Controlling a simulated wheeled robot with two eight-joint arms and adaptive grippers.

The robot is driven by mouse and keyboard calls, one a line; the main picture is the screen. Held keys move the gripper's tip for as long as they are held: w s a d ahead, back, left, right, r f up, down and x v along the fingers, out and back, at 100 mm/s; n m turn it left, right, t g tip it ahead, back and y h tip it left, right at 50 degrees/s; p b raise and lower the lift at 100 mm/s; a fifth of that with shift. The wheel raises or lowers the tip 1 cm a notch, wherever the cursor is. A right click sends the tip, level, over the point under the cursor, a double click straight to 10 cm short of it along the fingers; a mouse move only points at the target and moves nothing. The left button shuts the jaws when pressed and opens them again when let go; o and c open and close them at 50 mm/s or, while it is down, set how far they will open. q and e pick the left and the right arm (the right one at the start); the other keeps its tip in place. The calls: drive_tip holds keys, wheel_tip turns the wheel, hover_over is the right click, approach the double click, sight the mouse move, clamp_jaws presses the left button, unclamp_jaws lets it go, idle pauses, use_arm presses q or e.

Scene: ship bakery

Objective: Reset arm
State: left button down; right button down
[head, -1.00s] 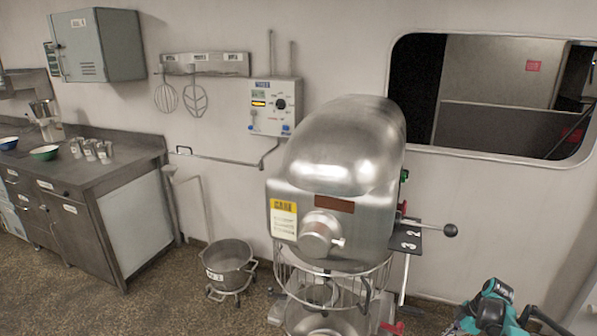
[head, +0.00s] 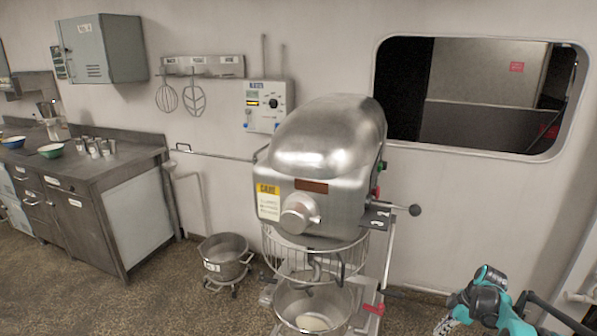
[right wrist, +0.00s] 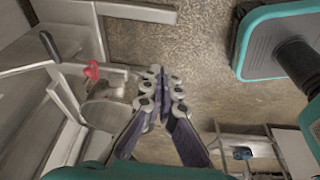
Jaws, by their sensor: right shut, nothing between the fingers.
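My right gripper (right wrist: 160,80) is shut and empty in the right wrist view, hanging above the speckled floor. In the head view my right arm comes in at the lower right, and the gripper (head: 446,326) shows only partly at the bottom edge. It is to the right of the large steel mixer (head: 318,170) and apart from it. My left gripper is in neither view.
The mixer has a wire guard, a steel bowl (head: 282,308) with pale contents, a black-knobbed lever (head: 415,210) and a red handle (right wrist: 91,70). A wheeled bowl (head: 224,262) stands left on the floor (head: 160,300). A steel counter (head: 110,165) holds cups and bowls.

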drive_tip(key=s+a+r+m+t+h, duration=0.1)
drive_tip(key=s+a+r+m, duration=0.25)
drive_tip(key=a+r, duration=0.45)
drive_tip(key=s+a+r+m+t+h, duration=0.1)
drive_tip(key=s+a+r+m, duration=0.1)
drive_tip(key=s+a+r, duration=0.45)
drive_tip(key=s+a+r+m+t+h, duration=0.1)
drive_tip(key=s+a+m+t, duration=0.2)
drive_tip(key=s+a+m, duration=0.4)
drive_tip(key=s+a, duration=0.5)
drive_tip(key=s, duration=0.4)
drive_tip(key=shift+s+r+t, duration=0.2)
drive_tip(key=shift+s+t, duration=0.1)
drive_tip(key=shift+s, duration=0.05)
drive_tip(key=shift+m, duration=0.25)
